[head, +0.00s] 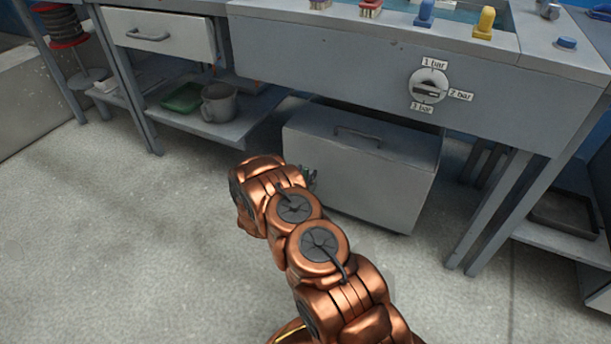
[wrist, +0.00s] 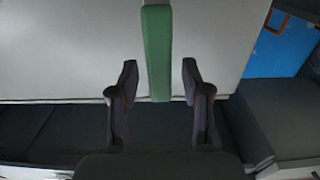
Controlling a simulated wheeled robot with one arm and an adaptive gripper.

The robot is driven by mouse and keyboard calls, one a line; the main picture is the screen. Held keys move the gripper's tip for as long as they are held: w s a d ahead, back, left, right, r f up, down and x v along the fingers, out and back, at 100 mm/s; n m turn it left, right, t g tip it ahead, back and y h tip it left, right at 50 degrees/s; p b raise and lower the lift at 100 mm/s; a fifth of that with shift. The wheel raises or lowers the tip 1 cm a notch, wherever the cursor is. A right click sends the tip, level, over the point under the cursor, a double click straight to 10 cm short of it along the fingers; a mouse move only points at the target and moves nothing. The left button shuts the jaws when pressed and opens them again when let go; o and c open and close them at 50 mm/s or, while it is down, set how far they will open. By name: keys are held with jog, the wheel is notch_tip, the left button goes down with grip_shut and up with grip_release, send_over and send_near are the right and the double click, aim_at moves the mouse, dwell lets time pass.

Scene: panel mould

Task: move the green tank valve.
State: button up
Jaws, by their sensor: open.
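The green tank valve shows in the wrist view as a long green bar (wrist: 157,50), upright in the picture and running off the top edge. It stands in front of a pale grey panel. My gripper (wrist: 160,66) is open, one dark finger on each side of the bar's lower part, with a gap showing on both sides. I cannot tell how deep the bar sits between the fingers. In the head view my copper arm hides most of the gripper and the valve, in front of the grey box (head: 350,165) under the bench.
The bench front carries a pressure dial (head: 428,86) with bar labels. A grey mug (head: 219,103) and a green tray (head: 182,97) sit on the lower left shelf. Bench legs (head: 495,215) stand to the right. The floor (head: 120,250) at left is clear.

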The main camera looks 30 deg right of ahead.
jog(key=shift+d, duration=0.15)
grip_shut()
dwell(0.4)
